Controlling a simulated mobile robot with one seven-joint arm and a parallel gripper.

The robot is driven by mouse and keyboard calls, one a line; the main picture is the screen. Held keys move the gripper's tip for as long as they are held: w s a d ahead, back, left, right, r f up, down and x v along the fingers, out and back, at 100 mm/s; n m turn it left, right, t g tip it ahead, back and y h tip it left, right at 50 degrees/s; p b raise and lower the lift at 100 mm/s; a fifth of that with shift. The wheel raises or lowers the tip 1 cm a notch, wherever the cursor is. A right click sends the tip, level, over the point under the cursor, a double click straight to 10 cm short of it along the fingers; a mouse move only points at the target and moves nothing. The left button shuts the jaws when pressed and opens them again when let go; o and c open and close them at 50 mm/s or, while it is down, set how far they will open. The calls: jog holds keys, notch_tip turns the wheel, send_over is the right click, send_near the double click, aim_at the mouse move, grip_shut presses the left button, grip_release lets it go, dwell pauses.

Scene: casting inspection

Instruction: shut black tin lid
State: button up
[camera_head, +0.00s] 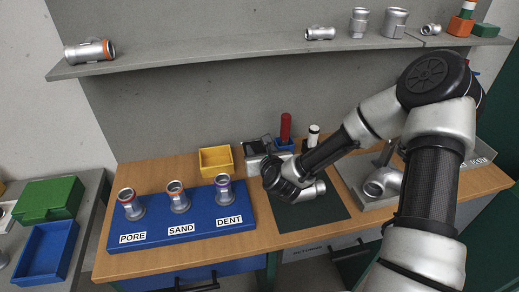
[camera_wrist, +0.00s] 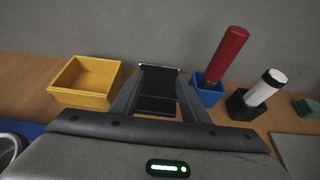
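The black tin (camera_wrist: 157,105) stands at the back of the wooden table, near the grey wall. Its lid (camera_wrist: 158,77) appears raised at the far side, with the dark inside showing in front of it. In the head view the tin (camera_head: 257,144) is partly hidden by my gripper and wrist. My gripper (camera_wrist: 156,112) is open, its two dark fingers apart on either side of the tin in the wrist view. I cannot tell whether the fingers touch the tin. Nothing is seen held.
A yellow bin (camera_wrist: 86,82) stands left of the tin. A blue holder (camera_wrist: 208,92) with a red-handled tool and a black holder (camera_wrist: 243,106) with a white-topped one stand close on the right. A blue board (camera_head: 160,225) bears three metal fittings. A shelf (camera_head: 200,60) runs above.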

jog(key=o, duration=0.7)
jog(key=shift+w+r, duration=0.1)
jog(key=p+v, duration=1.5)
jog(key=v, duration=0.2)
jog(key=shift+s+p, duration=0.2)
jog(key=shift+p, duration=0.1)
jog(key=shift+r, duration=0.1)
